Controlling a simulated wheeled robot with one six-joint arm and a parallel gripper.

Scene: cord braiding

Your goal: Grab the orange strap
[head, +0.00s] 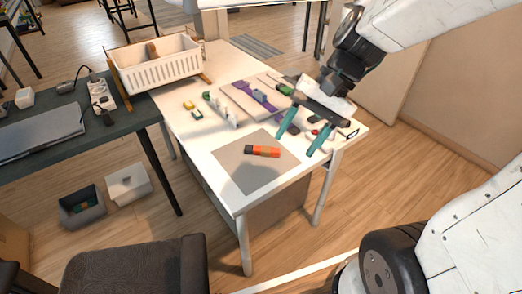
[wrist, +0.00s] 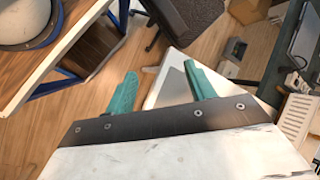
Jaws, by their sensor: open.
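The orange strap (head: 264,151) looks like a short orange piece with dark parts, lying flat on a grey square mat (head: 235,175) on the white table (head: 185,145). My gripper (head: 293,147) has two teal fingers spread apart and empty. It hangs over the right part of the table, to the right of the orange strap and apart from it. In the wrist view my open fingers (wrist: 160,70) point past a white table corner; the orange strap does not show there.
A purple strap (head: 262,97) lies on a board behind the mat. Small white upright pieces (head: 221,112) and yellow and green blocks (head: 190,105) stand left of it. A white basket (head: 158,66) is at the back left. The mat around the orange strap is clear.

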